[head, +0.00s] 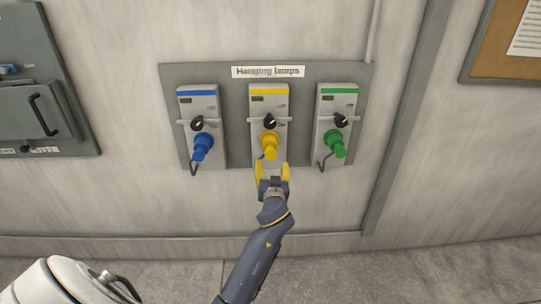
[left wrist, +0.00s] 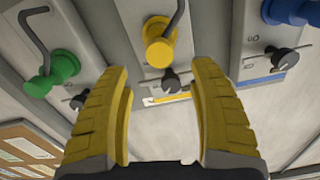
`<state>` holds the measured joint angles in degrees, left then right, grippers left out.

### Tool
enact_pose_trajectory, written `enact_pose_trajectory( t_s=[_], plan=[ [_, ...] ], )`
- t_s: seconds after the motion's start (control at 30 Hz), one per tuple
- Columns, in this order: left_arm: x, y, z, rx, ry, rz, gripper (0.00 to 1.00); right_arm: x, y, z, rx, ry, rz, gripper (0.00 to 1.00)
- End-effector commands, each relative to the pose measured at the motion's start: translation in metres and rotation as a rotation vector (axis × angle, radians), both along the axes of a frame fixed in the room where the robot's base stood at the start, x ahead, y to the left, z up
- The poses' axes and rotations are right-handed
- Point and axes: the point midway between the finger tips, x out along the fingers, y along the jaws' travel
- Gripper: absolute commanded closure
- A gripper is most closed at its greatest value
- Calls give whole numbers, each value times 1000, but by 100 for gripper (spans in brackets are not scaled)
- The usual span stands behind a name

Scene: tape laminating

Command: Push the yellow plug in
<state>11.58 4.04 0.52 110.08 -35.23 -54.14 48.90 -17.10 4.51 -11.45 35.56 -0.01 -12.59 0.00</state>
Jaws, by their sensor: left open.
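The yellow plug (head: 269,145) sits at the middle unit of a grey wall panel, below a black knob (head: 269,122). My left gripper (head: 272,172) is just below the yellow plug in the head view, with its yellow fingers apart and nothing between them. In the left wrist view, which looks upside down, the yellow plug (left wrist: 159,48) lies beyond the gap between the fingertips of my left gripper (left wrist: 160,75). The gripper looks apart from the plug. How deep the plug sits in its socket I cannot tell. My right gripper is not in view.
A blue plug (head: 202,147) is on the left unit and a green plug (head: 334,143) on the right unit, both close by. Each unit has a black knob and a dark cable hook. A dark cabinet (head: 60,120) is at far left. Wall below the panel is bare.

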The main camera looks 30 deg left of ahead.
Motion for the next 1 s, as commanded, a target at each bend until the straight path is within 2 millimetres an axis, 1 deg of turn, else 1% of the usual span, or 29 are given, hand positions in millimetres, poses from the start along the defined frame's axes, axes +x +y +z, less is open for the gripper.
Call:
enact_pose_trajectory(
  t_s=[0.03, 0.2, 0.4, 0.5, 0.7, 1.0],
  plan=[
    [8, 6, 1, 3, 0, 0, 39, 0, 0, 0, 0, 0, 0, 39],
    [32, 23, 1, 4, 0, 1, 39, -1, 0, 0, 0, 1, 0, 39],
    [54, 37, 0, 1, 0, -1, 39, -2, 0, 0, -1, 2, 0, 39],
    [62, 43, 0, 3, 0, -1, 39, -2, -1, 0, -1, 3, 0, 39],
    [70, 48, 0, 0, 0, -1, 39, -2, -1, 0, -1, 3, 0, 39],
    [71, 49, 0, 0, 0, -1, 39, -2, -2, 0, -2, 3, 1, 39]
  ],
)
